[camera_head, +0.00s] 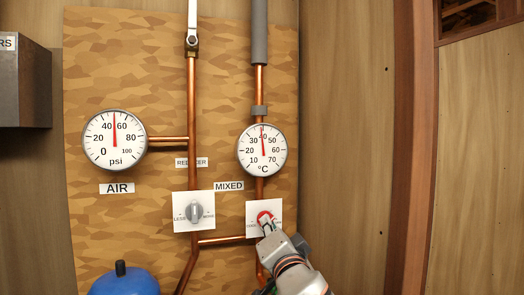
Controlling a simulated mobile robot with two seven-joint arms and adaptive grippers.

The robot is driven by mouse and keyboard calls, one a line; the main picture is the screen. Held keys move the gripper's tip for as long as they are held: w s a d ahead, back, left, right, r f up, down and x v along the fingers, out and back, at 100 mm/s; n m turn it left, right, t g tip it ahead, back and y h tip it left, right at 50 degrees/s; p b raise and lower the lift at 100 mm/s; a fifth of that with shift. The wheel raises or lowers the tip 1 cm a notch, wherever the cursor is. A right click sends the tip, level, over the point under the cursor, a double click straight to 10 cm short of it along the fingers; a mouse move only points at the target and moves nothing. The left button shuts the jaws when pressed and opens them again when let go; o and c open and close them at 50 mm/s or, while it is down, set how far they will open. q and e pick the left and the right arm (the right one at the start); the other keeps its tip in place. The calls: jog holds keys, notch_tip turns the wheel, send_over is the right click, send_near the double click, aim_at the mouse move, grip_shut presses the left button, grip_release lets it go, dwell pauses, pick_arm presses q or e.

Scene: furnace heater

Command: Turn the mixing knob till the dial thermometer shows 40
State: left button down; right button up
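The dial thermometer (248,163), marked °C, hangs on the right copper pipe beside a MIXED label (229,186). Its red needle points almost straight up, at about 40, and partly covers that number. Below it, a red knob (264,216) sits on a white square plate.
A grey knob (194,211) on a white plate lies left of the red one. A blue tank (124,284) stands at lower left, a dark box (27,85) at upper left. Copper pipes run close beside and below the plates.

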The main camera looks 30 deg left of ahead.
pick_arm(q)
jog(key=shift+a+r+m+h+p, duration=0.15)
jog(key=shift+m+h+p, duration=0.15)
jog(key=shift+m+p, duration=1.45)
jog(key=c, duration=2)
grip_release()
jog(key=shift+n, duration=0.35)
